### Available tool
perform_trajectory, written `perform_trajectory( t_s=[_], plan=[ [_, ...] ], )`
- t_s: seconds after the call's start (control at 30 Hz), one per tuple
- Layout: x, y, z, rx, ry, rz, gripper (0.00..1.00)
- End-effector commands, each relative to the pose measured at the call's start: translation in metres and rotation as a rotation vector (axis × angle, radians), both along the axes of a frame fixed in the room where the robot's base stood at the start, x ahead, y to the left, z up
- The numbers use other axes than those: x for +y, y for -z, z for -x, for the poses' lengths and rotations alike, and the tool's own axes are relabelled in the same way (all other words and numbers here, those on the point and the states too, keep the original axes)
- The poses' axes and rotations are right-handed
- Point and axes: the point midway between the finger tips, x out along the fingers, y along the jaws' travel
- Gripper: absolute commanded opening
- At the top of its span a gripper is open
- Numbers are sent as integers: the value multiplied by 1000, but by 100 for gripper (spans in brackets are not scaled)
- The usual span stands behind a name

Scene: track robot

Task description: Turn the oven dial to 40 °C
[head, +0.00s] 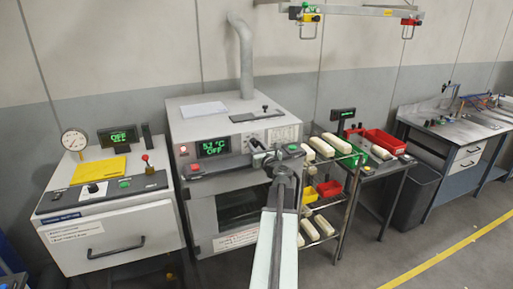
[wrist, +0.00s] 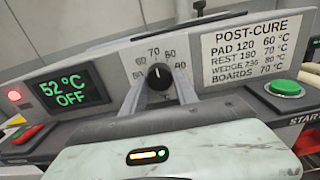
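The oven (head: 238,135) has a small black dial on its front panel. In the wrist view the dial (wrist: 159,77) sits under an arc of printed numbers, and its white mark points up, near the 70. The green display (wrist: 64,91) left of it reads 52 °C OFF. My gripper (wrist: 159,88) is open, with one grey finger on each side of the dial; I cannot tell whether either finger touches it. In the head view my gripper (head: 264,157) is at the oven panel and hides part of the dial area.
A post-cure label (wrist: 256,45) and a green button (wrist: 285,88) are right of the dial. A red lamp (wrist: 14,96) is at the panel's left. A second machine (head: 108,215) stands left of the oven; a shelf rack (head: 329,190) with pale blocks stands right.

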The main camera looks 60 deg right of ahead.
Motion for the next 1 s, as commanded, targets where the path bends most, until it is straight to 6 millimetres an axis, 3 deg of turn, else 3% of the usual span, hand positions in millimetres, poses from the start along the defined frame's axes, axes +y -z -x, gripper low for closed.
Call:
perform_trajectory(
  t_s=[0.03,0.1,0.57,1.0],
  plan=[
    [0,0,0,0,-1,0,18],
    [0,0,0,0,-1,0,0],
    [0,0,0,62,0,84,0],
    [-1,0,1,291,0,393,0]
  ],
)
